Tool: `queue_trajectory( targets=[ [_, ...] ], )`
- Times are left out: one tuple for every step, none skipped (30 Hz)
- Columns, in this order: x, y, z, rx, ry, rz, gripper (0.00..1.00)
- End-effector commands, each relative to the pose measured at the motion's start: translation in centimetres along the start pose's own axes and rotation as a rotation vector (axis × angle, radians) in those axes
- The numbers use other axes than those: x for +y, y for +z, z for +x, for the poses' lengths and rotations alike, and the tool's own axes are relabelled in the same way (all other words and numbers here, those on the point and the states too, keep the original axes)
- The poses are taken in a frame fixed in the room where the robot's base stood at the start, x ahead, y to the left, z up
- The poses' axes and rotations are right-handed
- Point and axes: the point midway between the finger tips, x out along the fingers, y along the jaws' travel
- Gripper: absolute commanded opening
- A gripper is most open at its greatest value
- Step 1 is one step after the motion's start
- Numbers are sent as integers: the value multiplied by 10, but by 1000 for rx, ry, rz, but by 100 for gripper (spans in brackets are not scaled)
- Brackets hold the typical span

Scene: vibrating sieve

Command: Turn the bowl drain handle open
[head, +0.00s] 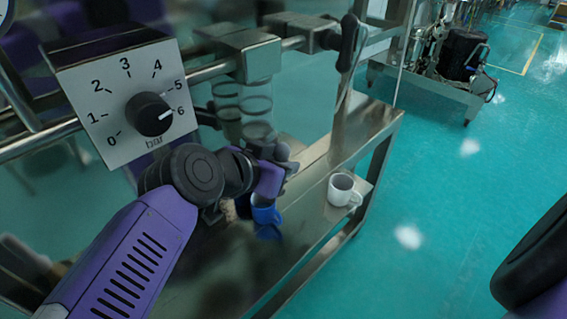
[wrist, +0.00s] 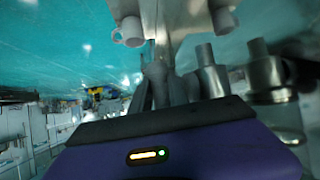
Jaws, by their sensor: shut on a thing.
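My gripper (head: 283,160) is at the lower end of a clear bowl (head: 256,103) that hangs from a metal block on the pipe. The gripper is shut at the bowl's underside, where the drain handle sits. The handle itself is hidden by the fingers and wrist in the head view, so its angle cannot be told. In the wrist view the dark fingers (wrist: 165,88) are together around a small grey part, blurred and hard to make out. Grey metal cylinders (wrist: 210,72) stand right beside them.
A pressure panel (head: 125,90) with a black knob (head: 150,114) is at the left, its mark near 6. A black lever (head: 350,38) is on the pipe.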

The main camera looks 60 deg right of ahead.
Motion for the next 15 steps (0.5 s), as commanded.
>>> queue_trajectory(
  targets=[
    [-1, 1, 0, -19, -3, 5, 0],
    [-1, 0, -1, -28, -4, 7, 0],
    [-1, 0, -1, -40, -6, 9, 0],
    [0, 1, 0, -48, -6, 9, 0],
    [-1, 1, -1, -56, -7, 11, 0],
    [0, 1, -1, -64, -7, 11, 0],
    [-1, 1, -1, -68, -9, 11, 0],
    [-1, 1, -1, -72, -10, 13, 0],
    [-1, 1, -1, -77, -10, 13, 0],
    [-1, 1, -1, -80, -10, 13, 0],
    [-1, 1, -1, -82, -10, 13, 0],
    [-1, 1, -1, -84, -10, 12, 0],
    [-1, 1, -1, -84, -11, 12, 0],
    [-1, 1, -1, -85, -11, 12, 0],
    [-1, 1, -1, -85, -11, 12, 0]
  ],
)
